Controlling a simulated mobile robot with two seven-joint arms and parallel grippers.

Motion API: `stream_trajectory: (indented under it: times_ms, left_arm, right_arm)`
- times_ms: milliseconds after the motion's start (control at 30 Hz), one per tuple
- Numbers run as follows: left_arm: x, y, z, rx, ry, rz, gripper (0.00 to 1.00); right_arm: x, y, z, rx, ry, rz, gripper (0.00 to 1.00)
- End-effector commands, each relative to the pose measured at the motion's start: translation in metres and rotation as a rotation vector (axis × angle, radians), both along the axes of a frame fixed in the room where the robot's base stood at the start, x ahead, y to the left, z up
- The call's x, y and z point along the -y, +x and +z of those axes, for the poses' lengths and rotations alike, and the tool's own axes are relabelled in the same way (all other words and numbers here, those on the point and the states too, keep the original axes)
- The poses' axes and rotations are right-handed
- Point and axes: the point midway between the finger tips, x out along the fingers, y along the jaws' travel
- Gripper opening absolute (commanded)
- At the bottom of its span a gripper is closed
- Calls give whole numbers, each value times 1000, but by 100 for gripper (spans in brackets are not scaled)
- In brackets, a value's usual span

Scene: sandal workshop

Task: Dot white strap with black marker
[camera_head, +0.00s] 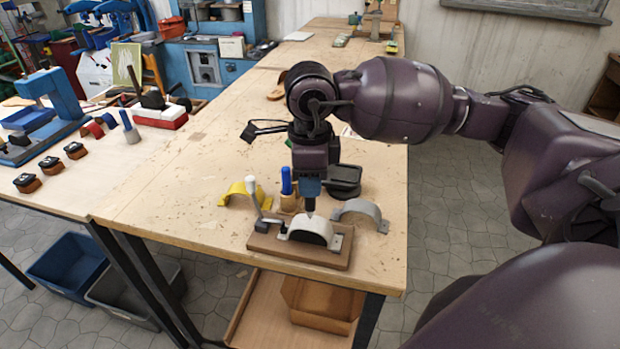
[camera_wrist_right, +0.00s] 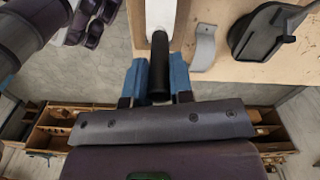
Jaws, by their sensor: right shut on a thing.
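The white strap (camera_head: 300,224) arches over a dark form on a wooden clamp board (camera_head: 262,245) near the table's front edge. Its pale surface shows at the top of the right wrist view (camera_wrist_right: 160,12). My right gripper (camera_head: 309,190) points down above the strap, its blue fingers shut on the black marker (camera_head: 310,206). In the right wrist view the marker (camera_wrist_right: 159,62) sits between the fingers (camera_wrist_right: 158,82). Its tip is at the top of the strap; I cannot tell whether it touches. No dot can be made out. My left gripper is not in view.
A yellow strap (camera_head: 237,196), a blue marker in a wooden holder (camera_head: 287,182), a black lidded pad (camera_head: 345,177) and a grey strap (camera_head: 362,209) stand close by. The table (camera_head: 165,210) is clear to the left.

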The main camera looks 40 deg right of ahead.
Motion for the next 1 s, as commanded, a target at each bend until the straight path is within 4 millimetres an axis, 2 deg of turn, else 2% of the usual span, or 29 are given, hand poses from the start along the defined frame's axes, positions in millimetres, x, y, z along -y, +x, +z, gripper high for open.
stream_trajectory:
  times_ms: [1000]
  left_arm:
    - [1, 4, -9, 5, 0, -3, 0]
  right_arm:
    - [0, 0, -11, 1, 0, 0, 8]
